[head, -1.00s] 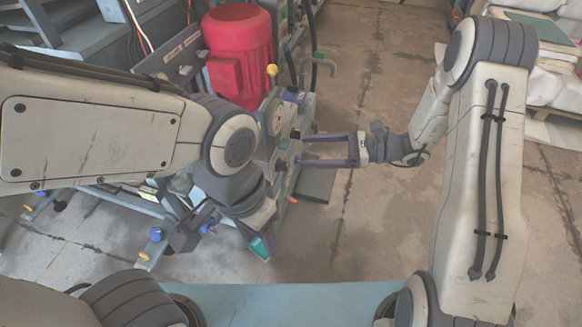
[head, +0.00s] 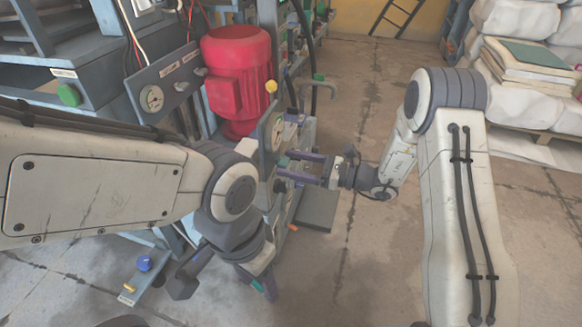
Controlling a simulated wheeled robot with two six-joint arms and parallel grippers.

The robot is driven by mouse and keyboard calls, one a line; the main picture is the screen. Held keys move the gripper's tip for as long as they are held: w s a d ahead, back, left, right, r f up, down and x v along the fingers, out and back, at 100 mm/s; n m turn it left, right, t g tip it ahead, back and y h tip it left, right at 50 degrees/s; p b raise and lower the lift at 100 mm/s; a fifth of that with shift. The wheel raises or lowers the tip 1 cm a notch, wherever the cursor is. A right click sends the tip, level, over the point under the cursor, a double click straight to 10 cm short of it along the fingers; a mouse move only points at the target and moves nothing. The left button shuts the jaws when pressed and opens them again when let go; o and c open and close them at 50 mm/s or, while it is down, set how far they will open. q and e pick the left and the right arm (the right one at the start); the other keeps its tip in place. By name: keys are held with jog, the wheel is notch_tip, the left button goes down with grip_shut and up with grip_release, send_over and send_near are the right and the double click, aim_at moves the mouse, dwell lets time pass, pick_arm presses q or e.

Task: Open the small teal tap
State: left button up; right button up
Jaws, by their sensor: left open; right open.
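A small teal piece (head: 283,162), which looks like the small teal tap, sits on the front of the grey machine below a round dial. It is small and partly hidden, so I cannot tell how its handle is turned. My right gripper (head: 283,165) reaches in from the right, open, with its purple fingers pointing left and their tips close around the teal piece. I cannot tell whether they touch it. My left gripper (head: 264,286) hangs lower, open and pointing down, in front of the machine and apart from the tap.
A red motor (head: 236,80) stands behind the tap. A bent pipe with a green top (head: 319,77) rises to its right. A yellow knob (head: 271,87) is nearby. Stacked white sacks (head: 515,20) stand back right. The floor between is clear.

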jog(key=shift+w+a, duration=0.1)
jog(key=shift+a, duration=0.1)
grip_shut()
jog(key=shift+n, duration=0.4)
jog(key=shift+f+n+b, duration=0.15)
jog(key=shift+n+b, duration=5.3)
jog(key=shift+n, duration=3.15)
